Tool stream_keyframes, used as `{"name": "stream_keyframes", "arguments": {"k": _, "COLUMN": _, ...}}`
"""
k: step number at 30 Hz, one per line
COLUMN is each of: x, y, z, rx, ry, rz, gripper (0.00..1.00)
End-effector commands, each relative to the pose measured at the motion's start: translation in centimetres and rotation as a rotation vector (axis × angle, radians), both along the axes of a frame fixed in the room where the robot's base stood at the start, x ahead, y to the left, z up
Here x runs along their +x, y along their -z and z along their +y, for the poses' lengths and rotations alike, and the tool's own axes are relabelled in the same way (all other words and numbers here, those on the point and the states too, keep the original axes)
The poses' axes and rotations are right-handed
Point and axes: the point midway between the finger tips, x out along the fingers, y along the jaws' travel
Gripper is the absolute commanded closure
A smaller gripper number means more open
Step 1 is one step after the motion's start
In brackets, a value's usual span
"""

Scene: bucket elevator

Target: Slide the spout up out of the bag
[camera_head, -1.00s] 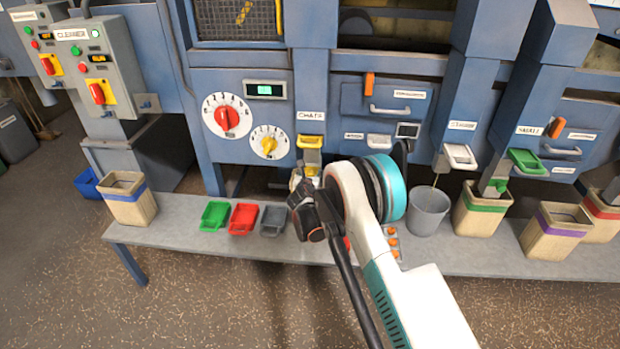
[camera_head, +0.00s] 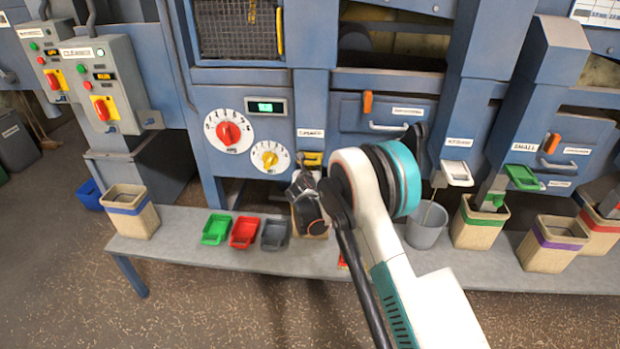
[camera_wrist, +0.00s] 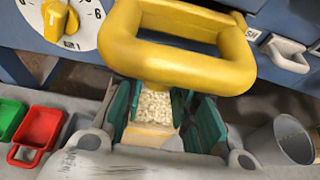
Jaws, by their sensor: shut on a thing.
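The yellow spout (camera_head: 312,159) shows just above my gripper (camera_head: 306,188) in the head view, under the chaff label. In the wrist view the spout's yellow loop handle (camera_wrist: 185,58) fills the top middle. My gripper (camera_wrist: 165,118) has its teal-padded fingers on either side below the handle and is shut on the spout. Pale grain (camera_wrist: 155,105) shows between the fingers. A tan strip of what looks like the bag (camera_wrist: 150,137) lies below the grain. Most of the bag, and whether the spout's lower end is inside it, are hidden by my gripper.
Green (camera_head: 216,229), red (camera_head: 244,232) and grey (camera_head: 274,233) scoops lie on the bench (camera_head: 180,250) to the left. A grey bucket (camera_head: 427,226) and several bags stand to the right. A dial (camera_head: 270,158) is close to the left of the spout.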

Motion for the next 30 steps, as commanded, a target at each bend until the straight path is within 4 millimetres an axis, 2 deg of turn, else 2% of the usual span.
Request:
{"name": "stream_keyframes", "arguments": {"k": 8, "x": 0.2, "y": -0.5, "z": 0.1, "rx": -0.001, "ry": -0.005, "rz": -0.006, "gripper": 1.0}}
{"name": "stream_keyframes", "arguments": {"k": 9, "x": 0.2, "y": -0.5, "z": 0.1, "rx": -0.001, "ry": -0.005, "rz": -0.007, "gripper": 0.69}}
{"name": "stream_keyframes", "arguments": {"k": 11, "x": 0.2, "y": -0.5, "z": 0.1, "rx": -0.001, "ry": -0.005, "rz": -0.007, "gripper": 0.56}}
{"name": "stream_keyframes", "arguments": {"k": 12, "x": 0.2, "y": -0.4, "z": 0.1, "rx": -0.001, "ry": -0.005, "rz": -0.006, "gripper": 0.53}}
{"name": "stream_keyframes", "arguments": {"k": 23, "x": -0.1, "y": -0.4, "z": 0.1, "rx": -0.001, "ry": -0.003, "rz": -0.003, "gripper": 0.53}}
{"name": "stream_keyframes", "arguments": {"k": 26, "x": -0.9, "y": -0.7, "z": 0.1, "rx": -0.001, "ry": -0.003, "rz": -0.003, "gripper": 0.53}}
{"name": "stream_keyframes", "arguments": {"k": 30, "x": -3.0, "y": -1.6, "z": 0.2, "rx": 0.0, "ry": -0.003, "rz": -0.003, "gripper": 0.53}}
